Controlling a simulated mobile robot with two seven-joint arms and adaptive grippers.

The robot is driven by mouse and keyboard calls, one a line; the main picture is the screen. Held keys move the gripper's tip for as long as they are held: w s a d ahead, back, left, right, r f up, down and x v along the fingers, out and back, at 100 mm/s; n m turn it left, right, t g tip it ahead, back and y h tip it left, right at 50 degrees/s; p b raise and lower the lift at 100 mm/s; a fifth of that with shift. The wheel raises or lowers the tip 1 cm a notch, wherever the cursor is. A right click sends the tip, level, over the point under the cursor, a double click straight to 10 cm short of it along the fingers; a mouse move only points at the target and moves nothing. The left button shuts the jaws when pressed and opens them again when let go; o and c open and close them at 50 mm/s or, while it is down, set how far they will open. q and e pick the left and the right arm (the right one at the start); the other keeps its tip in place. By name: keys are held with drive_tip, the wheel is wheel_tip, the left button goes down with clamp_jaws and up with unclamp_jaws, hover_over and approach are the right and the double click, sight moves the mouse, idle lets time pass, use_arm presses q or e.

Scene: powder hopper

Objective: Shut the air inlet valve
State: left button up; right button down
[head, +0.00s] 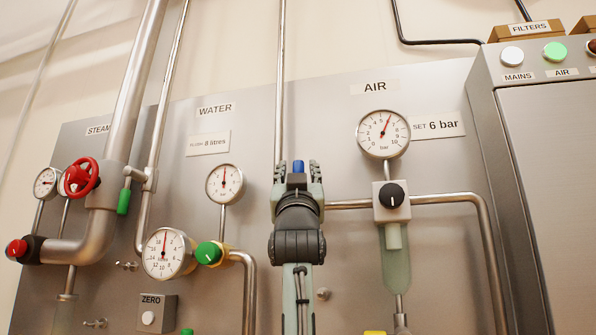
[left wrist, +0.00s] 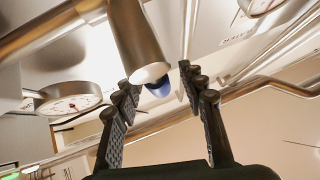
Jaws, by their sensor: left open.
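A small blue part (head: 298,166), which looks like the air inlet valve's handle, shows between the fingertips of my left gripper (head: 297,176) in the head view. The gripper is open, and its body hides the pipework behind it. In the left wrist view the blue part (left wrist: 158,87) shows between the open fingers, partly hidden by a pale-ended metal cylinder (left wrist: 135,45). I cannot tell whether a finger touches it. My right gripper is not in view.
To the right are the air gauge (head: 383,134), the black-knobbed regulator (head: 392,199) and a grey cabinet (head: 545,190). To the left are the water gauge (head: 224,184), a green knob (head: 208,253) and a red steam handwheel (head: 82,178). Pipes run close around the gripper.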

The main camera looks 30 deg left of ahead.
use_arm(q)
drive_tip(key=v, duration=1.2)
idle(0.3)
